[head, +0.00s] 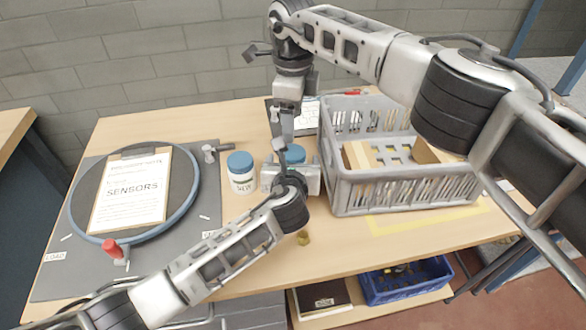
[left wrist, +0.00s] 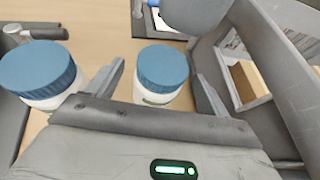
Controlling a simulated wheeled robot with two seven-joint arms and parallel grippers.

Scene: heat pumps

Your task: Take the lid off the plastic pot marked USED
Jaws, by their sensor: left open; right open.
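Two white plastic pots with blue lids stand side by side on the table. The left pot (head: 241,175) faces the head camera with a printed label too small to read surely; it also shows at the left of the left wrist view (left wrist: 42,75). The other pot's lid (head: 292,154) shows behind my left gripper; its label is hidden. My left gripper (head: 290,166) is open, its fingers on either side of this second pot (left wrist: 162,75) with gaps visible. Both lids are on. My right gripper (head: 286,125) is open, pointing down just behind and above the second pot.
A grey crate (head: 400,190) holding a cardboard box stands close on the right. A round board with a SENSORS sheet (head: 130,190) lies on a grey mat at left. A small brass-coloured piece (head: 303,238) lies near the front. A blue bin (head: 405,281) is on the lower shelf.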

